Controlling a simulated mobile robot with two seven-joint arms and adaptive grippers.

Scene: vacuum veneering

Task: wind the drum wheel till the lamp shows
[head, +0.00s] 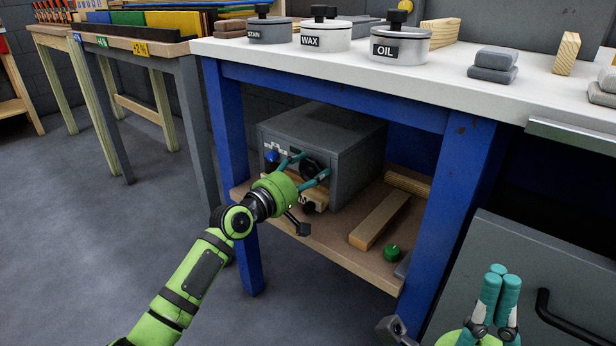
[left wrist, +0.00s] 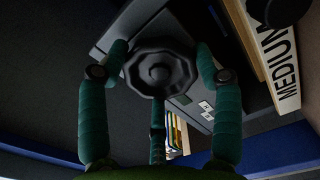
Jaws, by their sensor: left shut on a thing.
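The drum wheel is a black, lobed hand wheel (head: 311,166) on the front of a grey box (head: 345,150) on the lower shelf. My left gripper (head: 308,168) reaches in from the left and is shut on this wheel. In the left wrist view the wheel (left wrist: 160,72) sits between the fingers of the gripper (left wrist: 160,58), with a third finger below it. The fingers hide part of the box front, and I cannot make out a lit lamp there. My right gripper (head: 503,275) is at the lower right, its fingers together and empty.
Blue table legs (head: 228,130) flank the shelf opening. A wooden block (head: 379,220) and a green knob (head: 392,253) lie on the shelf (head: 325,240). Tins, including OIL (head: 399,50), stand on the tabletop. A grey cabinet (head: 525,270) is at right. The left floor is clear.

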